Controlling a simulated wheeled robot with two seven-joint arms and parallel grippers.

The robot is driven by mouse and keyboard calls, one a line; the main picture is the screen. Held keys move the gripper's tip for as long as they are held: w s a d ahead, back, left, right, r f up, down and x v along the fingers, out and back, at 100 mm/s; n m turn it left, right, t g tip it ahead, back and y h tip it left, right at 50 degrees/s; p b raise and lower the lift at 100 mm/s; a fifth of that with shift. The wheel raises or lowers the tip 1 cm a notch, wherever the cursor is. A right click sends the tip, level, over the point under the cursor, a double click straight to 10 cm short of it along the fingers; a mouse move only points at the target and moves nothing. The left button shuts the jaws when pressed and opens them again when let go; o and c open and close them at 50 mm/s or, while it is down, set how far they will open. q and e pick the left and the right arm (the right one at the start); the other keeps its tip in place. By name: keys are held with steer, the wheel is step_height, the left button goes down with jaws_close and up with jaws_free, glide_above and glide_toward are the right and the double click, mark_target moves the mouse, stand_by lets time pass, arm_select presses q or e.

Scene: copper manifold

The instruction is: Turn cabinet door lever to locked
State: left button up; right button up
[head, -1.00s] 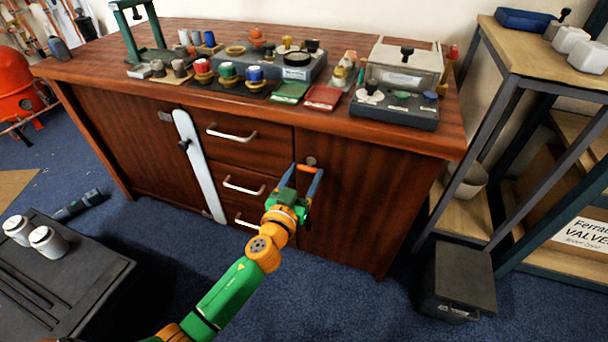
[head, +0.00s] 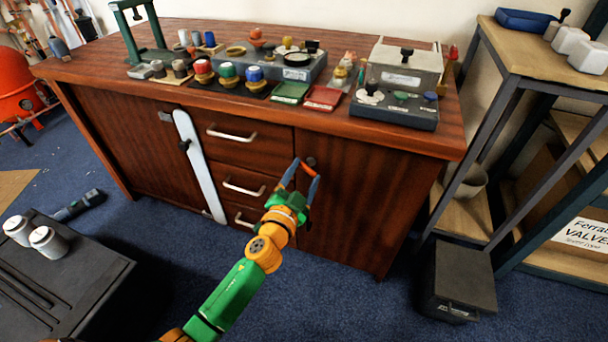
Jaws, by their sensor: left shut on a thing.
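The cabinet door lever (head: 308,169) is a short orange-red bar on the right door (head: 365,190) of the wooden cabinet, near its upper left edge. A round grey metal disc (head: 311,160) shows just above it. My left gripper (head: 306,171) has blue fingers and is shut on the lever, one finger at each end. The lever slants down to the right. The lever's mount is partly hidden by the fingers. My right gripper is not in view.
Drawers with pale handles (head: 244,188) are left of the lever. A white bar (head: 198,165) crosses the left door's edge. The worktop (head: 100,62) holds several fixtures and trays. A black box (head: 458,280) stands on the floor at right, below a shelf.

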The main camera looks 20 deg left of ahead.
arm_select(q)
steer(key=m, duration=0.2)
steer(key=shift+m, duration=0.4)
steer(key=m, duration=0.2)
steer(key=shift+m, duration=0.4)
steer(key=m, duration=0.4)
steer(key=shift+m+p, duration=0.3)
steer(key=shift+m, duration=0.1)
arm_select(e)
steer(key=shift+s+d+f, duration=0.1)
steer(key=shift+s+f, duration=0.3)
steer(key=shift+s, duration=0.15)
arm_select(q)
steer(key=o, duration=1.4)
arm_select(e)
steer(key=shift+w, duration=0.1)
arm_select(q)
steer(key=s, duration=0.7)
steer(key=shift+a, duration=0.15)
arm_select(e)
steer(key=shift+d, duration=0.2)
